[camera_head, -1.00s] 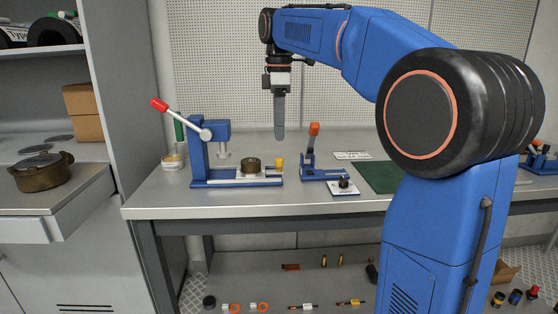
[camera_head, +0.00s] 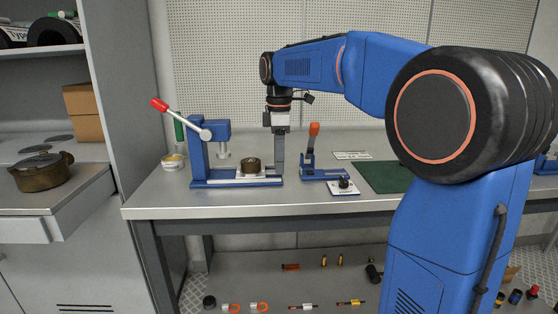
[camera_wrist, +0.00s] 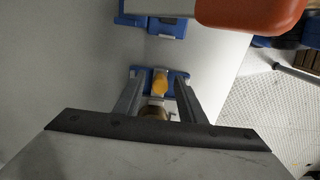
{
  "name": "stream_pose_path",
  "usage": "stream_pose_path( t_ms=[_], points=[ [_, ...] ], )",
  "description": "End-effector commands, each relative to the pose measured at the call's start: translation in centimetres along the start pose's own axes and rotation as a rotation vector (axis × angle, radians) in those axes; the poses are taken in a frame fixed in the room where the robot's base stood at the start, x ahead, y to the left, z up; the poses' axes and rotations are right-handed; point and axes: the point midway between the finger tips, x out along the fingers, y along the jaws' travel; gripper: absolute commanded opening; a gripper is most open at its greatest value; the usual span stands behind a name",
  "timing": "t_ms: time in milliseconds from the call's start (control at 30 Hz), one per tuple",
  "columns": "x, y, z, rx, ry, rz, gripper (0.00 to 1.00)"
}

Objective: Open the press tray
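The blue press (camera_head: 205,165) stands on the bench, with a red-tipped lever (camera_head: 160,104) raised to the left. Its pale tray (camera_head: 245,179) lies along the base and carries a dark round piece with a tan centre (camera_head: 250,166). The tray's yellow knob (camera_wrist: 160,84) shows in the wrist view. In the head view my fingers hide it. My gripper (camera_head: 279,172) points straight down at the right end of the press base. In the wrist view my gripper (camera_wrist: 159,92) is open, one finger on each side of the knob; contact cannot be told.
A blue fixture with an upright orange handle (camera_head: 314,130) stands close right of my gripper; the handle looms large in the wrist view (camera_wrist: 250,12). A small panel with a black knob (camera_head: 343,185) and a green mat (camera_head: 388,177) lie further right. A pegboard wall stands behind.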

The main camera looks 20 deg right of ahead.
Motion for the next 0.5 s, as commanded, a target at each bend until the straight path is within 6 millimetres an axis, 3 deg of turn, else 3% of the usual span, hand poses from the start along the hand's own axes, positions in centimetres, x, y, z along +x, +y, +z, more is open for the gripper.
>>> stream_pose_path(
  t_ms=[33,167,200,500],
  points=[
    [0.0,0.0,0.0,0.000,0.000,0.000,0.34],
    [0.0,0.0,0.0,0.000,0.000,0.000,0.03],
    [0.0,0.0,0.0,0.000,0.000,0.000,0.00],
    [-0.1,0.0,1.1,0.002,0.000,0.001,0.00]
  ],
)
